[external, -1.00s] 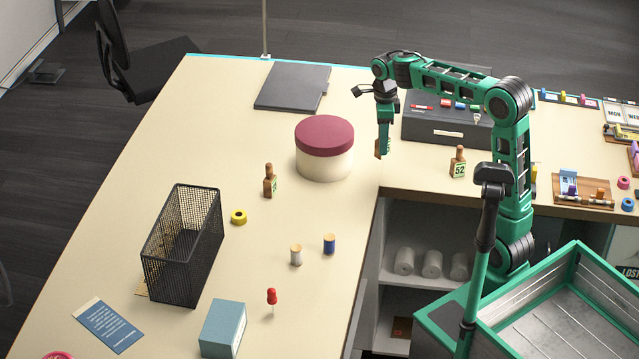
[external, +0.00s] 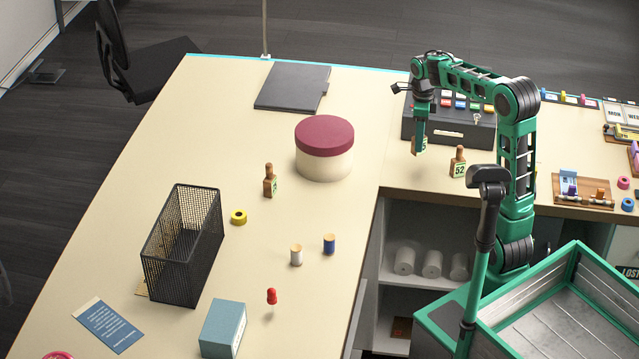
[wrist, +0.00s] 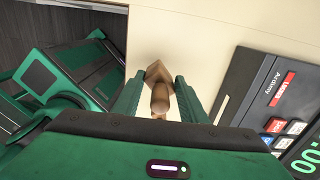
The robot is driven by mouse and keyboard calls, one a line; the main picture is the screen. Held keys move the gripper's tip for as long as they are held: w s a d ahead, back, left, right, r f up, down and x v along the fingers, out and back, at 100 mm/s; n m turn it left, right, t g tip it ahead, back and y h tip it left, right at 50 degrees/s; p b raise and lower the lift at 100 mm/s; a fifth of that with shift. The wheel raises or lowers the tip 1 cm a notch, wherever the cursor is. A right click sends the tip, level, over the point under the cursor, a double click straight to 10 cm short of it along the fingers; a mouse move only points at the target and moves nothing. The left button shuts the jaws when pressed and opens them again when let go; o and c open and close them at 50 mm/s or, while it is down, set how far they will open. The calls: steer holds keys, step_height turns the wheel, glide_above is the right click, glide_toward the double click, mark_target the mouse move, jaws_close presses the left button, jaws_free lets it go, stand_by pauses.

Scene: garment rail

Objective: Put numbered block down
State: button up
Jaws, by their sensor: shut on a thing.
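My gripper (external: 419,150) is shut on a brown wooden numbered block (external: 414,145), mostly hidden by the fingers in the external view. In the wrist view the block (wrist: 158,76) shows from above between the two green fingers (wrist: 160,98), with its rounded knob toward me. The gripper points down over the counter, in front of the dark box; I cannot tell if the block touches the counter. A similar block marked 52 (external: 458,163) stands upright just to the right. Another numbered block (external: 270,181) stands on the left part of the counter, its number unclear.
A round box with a maroon lid (external: 324,150) is to the left. The counter's front edge (external: 420,190) is near. A mesh basket (external: 183,245), spools and a blue box (external: 222,328) stand further left.

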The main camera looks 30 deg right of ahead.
steer(key=d+f, duration=0.1)
steer(key=d, duration=0.1)
steer(key=w+d+f, duration=0.1)
steer(key=d, duration=0.1)
steer(key=w+d+f, duration=0.1)
steer(key=d+f, duration=0.1)
steer(key=shift+w+d, duration=0.1)
steer(key=shift+d, duration=0.05)
steer(key=shift+f, duration=1.95)
steer(key=shift+f, duration=0.1)
steer(key=o, duration=1.2)
step_height(320, 180, up, 12)
